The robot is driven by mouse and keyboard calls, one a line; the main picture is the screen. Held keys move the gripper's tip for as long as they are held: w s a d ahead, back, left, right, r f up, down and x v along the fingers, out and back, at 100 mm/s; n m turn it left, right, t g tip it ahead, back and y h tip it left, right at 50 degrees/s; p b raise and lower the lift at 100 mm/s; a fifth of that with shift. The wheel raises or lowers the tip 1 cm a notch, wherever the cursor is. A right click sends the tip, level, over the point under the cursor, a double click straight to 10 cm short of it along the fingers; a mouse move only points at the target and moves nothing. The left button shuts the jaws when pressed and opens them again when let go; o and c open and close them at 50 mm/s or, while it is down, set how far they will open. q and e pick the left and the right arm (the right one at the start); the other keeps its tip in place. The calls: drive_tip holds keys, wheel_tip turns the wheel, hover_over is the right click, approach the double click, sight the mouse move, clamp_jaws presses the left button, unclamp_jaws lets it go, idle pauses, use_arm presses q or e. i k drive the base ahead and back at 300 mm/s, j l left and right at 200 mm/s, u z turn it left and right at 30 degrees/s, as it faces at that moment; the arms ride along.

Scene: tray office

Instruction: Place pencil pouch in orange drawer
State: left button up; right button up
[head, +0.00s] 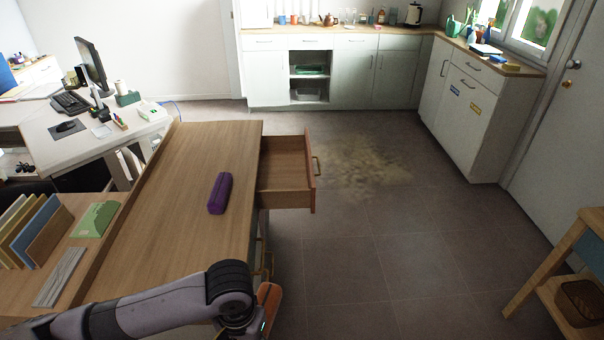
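The purple pencil pouch (220,193) lies on the wooden desk top, left of the open drawer. The drawer (285,185) is pulled out to the right from under the desk's right edge. It has a reddish-orange front with a brass handle, and its visible interior is empty. My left arm reaches in from the bottom left over the desk's near end. Its dark wrist joint is near the bottom edge, and I see no fingertips. My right gripper is not in view.
The desk (190,170) is otherwise clear around the pouch. A lower left shelf holds upright folders (40,230) and a green item (96,219). An orange-brown part (269,308) shows beside my wrist; I cannot tell what it is. The floor right of the drawer is free.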

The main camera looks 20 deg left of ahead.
sight(281, 179)
drive_tip(key=i+l, duration=0.55)
drive_tip(key=i+l+u, duration=0.1)
drive_tip(key=i+l, duration=0.45)
drive_tip(key=i+j, duration=0.85)
drive_tip(key=i, duration=0.25)
drive_tip(key=i+j, duration=0.15)
drive_tip(key=j, duration=0.15)
